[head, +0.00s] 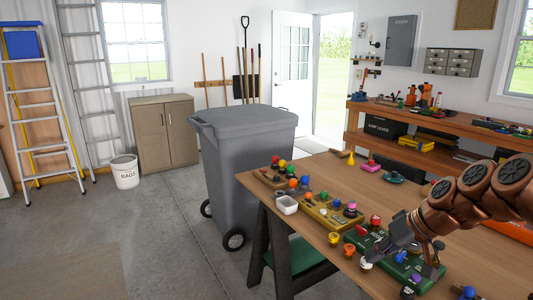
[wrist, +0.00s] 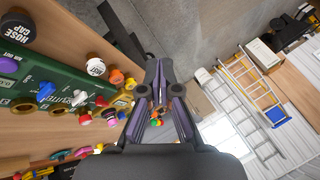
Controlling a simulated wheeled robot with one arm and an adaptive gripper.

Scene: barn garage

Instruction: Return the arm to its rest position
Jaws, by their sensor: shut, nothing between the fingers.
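My arm reaches in from the right edge in the head view, with bronze-coloured links. My gripper (head: 388,246) hangs over the near part of the wooden workbench (head: 400,190), above a green board (head: 400,262) with coloured knobs and caps. In the wrist view my gripper (wrist: 159,100) has its dark fingers drawn together, with nothing held between them. The green board shows at the left of the wrist view (wrist: 50,85), next to a black cap marked HOSE CAP (wrist: 17,28). My arm and gripper hide part of the board in the head view.
A yellow board (head: 325,213) with knobs, a small white container (head: 287,205) and several coloured caps crowd the bench's left side. A grey wheeled bin (head: 243,160) stands close to the bench's far left edge. Open concrete floor (head: 135,220) lies further left.

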